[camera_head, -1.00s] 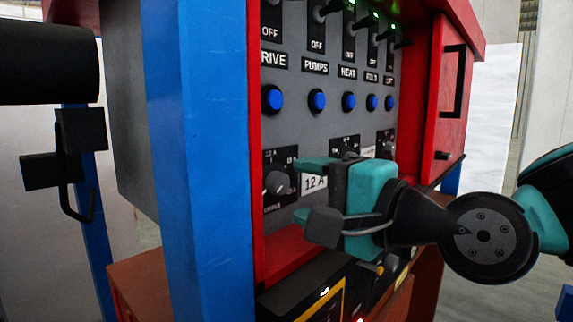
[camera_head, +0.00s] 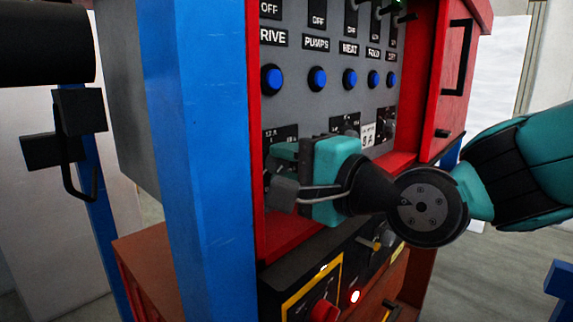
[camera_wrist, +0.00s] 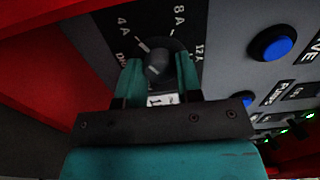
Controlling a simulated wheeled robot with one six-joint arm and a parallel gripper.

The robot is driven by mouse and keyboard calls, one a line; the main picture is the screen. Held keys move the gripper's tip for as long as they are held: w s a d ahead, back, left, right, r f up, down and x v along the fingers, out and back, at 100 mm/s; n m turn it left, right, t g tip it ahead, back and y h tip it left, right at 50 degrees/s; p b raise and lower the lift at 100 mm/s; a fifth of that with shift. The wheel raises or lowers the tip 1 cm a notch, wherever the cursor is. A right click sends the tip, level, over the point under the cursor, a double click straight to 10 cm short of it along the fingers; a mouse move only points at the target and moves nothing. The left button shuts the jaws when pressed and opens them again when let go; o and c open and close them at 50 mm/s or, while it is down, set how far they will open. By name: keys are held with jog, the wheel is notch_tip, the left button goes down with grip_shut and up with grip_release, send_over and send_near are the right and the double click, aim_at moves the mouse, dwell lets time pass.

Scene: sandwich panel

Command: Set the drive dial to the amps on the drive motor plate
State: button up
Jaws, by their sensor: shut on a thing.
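The drive dial (camera_wrist: 157,66) is a dark round knob on a black scale plate marked 4A, 8A and 12A in the wrist view. My gripper (camera_wrist: 158,68) has its two teal fingers on either side of the knob and is shut on it. I cannot tell for sure which mark the knob points at. A white tag (camera_wrist: 160,100) shows partly between the fingers, mostly hidden. In the head view my gripper (camera_head: 283,172) covers most of the dial, and only the top of its scale plate (camera_head: 280,132) shows. I cannot make out a drive motor plate.
A row of blue buttons (camera_head: 317,79) sits above the dials, with switches over them. More dials (camera_head: 345,124) and a white tag (camera_head: 368,135) are to the right. A blue post (camera_head: 205,160) stands close on the left. Below is a red knob (camera_head: 325,310).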

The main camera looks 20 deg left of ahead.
jog(key=m+p, duration=0.2)
jog(key=m, duration=0.1)
jog(key=shift+r+m, duration=0.15)
jog(key=shift+m, duration=0.15)
jog(key=m+p, duration=0.3)
jog(key=shift+m, duration=0.3)
jog(key=m+p, duration=0.4)
jog(key=shift+m, duration=0.3)
jog(key=m+p, duration=0.3)
jog(key=shift+w+m, duration=0.1)
jog(key=shift+m, duration=0.2)
jog(key=m+p, duration=0.1)
jog(key=m, duration=0.2)
jog(key=shift+m, duration=2.6)
